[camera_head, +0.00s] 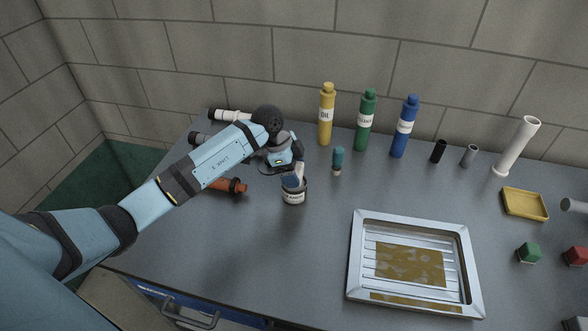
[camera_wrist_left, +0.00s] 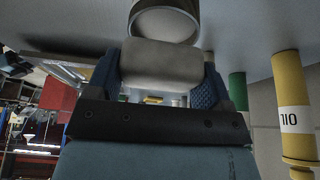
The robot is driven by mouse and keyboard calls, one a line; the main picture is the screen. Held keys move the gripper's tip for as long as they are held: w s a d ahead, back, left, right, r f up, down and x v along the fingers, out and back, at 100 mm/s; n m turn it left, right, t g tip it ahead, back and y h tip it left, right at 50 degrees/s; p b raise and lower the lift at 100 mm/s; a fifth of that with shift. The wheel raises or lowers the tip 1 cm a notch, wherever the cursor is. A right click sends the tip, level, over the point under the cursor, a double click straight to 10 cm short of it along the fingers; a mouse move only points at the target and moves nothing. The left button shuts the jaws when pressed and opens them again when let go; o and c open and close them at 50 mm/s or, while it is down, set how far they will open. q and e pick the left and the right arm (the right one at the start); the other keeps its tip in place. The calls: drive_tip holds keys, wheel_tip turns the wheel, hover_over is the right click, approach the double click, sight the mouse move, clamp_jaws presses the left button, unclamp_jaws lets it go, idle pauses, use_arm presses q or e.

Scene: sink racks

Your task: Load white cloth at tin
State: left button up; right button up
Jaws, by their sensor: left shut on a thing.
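The tin (camera_head: 293,197) is a small dark open can with a pale label, upright left of the middle of the worktop. My left gripper (camera_head: 293,181) points down at its mouth. It is shut on the white cloth (camera_wrist_left: 160,63), a pale rounded bundle between the blue fingers in the left wrist view. The tin's round rim (camera_wrist_left: 165,22) shows just beyond the cloth there. In the head view the cloth is mostly hidden by the fingers, so I cannot tell how deep it sits at the tin. My right gripper is not in view.
A shallow metal tray (camera_head: 359,270) with a brown patch lies to the right. Yellow (camera_head: 326,115), green (camera_head: 365,122) and blue (camera_head: 404,128) bottles stand behind. A small teal-topped item (camera_head: 338,158) stands near the tin. An orange-brown tool (camera_head: 232,186) lies left. The worktop in front of the tin is clear.

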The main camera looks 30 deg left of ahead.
sight(301, 169)
use_arm(q)
drive_tip(key=shift+r+p, duration=2.2)
drive_tip(key=shift+r, duration=0.45)
drive_tip(key=shift+f, duration=0.1)
